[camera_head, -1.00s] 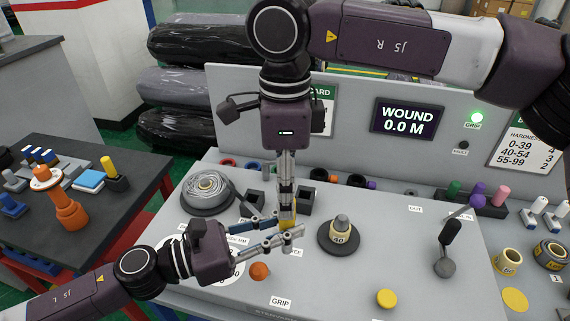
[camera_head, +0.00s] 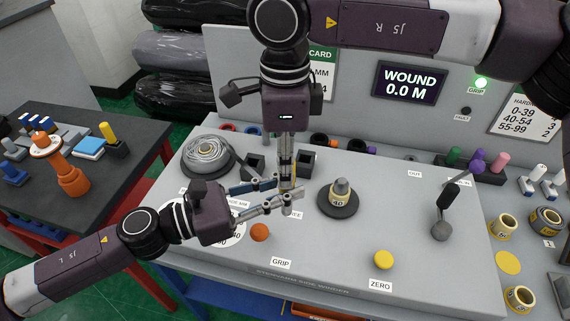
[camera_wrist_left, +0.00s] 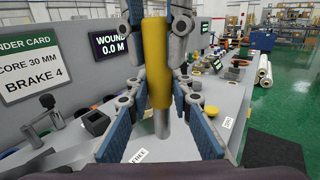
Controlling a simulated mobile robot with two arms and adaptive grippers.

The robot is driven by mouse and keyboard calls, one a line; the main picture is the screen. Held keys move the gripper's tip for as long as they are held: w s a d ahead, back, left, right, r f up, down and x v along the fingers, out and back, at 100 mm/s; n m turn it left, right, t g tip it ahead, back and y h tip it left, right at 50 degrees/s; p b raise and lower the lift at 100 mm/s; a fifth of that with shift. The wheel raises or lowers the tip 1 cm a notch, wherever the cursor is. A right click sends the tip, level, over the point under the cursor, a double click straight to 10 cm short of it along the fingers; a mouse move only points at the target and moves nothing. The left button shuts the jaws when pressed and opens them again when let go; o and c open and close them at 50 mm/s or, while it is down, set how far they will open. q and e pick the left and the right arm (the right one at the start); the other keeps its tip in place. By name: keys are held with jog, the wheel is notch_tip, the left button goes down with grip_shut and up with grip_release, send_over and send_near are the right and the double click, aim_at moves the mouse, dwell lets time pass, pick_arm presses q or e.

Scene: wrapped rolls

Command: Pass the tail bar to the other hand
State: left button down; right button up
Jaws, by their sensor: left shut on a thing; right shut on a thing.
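The tail bar is a yellow bar with a grey lower end. In the left wrist view the tail bar (camera_wrist_left: 158,65) stands upright between the blue-padded fingers of my left gripper (camera_wrist_left: 157,45). In the head view my left gripper (camera_head: 286,192) reaches in from the left, low over the console. My right gripper (camera_head: 287,180) comes down from above, and its fingers meet the left ones at the bar. Both are shut on the bar. Only a sliver of yellow shows there; the fingers hide the rest.
The grey console (camera_head: 330,255) lies below the grippers. A spindle with a core marked 40 (camera_head: 338,198) stands just right of them, and a wound grey roll (camera_head: 207,154) is to the left. An orange button (camera_head: 259,232) and a lever (camera_head: 446,210) also rise from the console.

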pick_arm(q)
jog(key=c, duration=1.7)
grip_release()
pick_arm(e)
grip_shut()
pick_arm(q)
jog(key=shift+o, duration=0.2)
jog(key=shift+a, duration=0.1)
